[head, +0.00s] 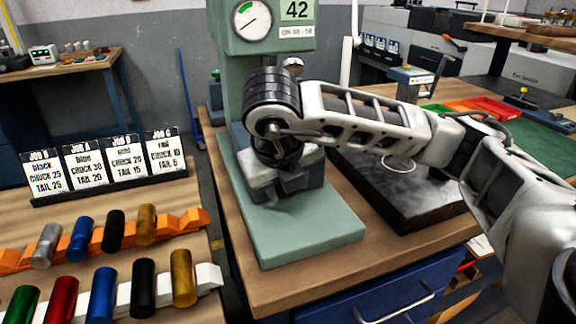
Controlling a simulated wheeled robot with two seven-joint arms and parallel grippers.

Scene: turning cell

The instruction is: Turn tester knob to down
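The tester (232,90) is a green upright machine with a round dial (252,20) and a sign reading 42. Its green base plate (310,240) rests on the wooden bench. A small shiny rounded part (293,66) shows on the column just right of my wrist; I cannot tell whether it is the knob. My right arm comes in from the right, and its dark wrist is in front of the column. My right gripper (278,180) points down among grey and dark parts above the base plate. Its fingertips are hard to make out. My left gripper is out of view.
A dark flat plate (400,190) lies on the bench behind my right forearm. At left, an orange rack (190,222) and a white rack (208,278) hold coloured cylinders, with job cards (110,165) behind. A blue drawer (375,295) is below the bench front.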

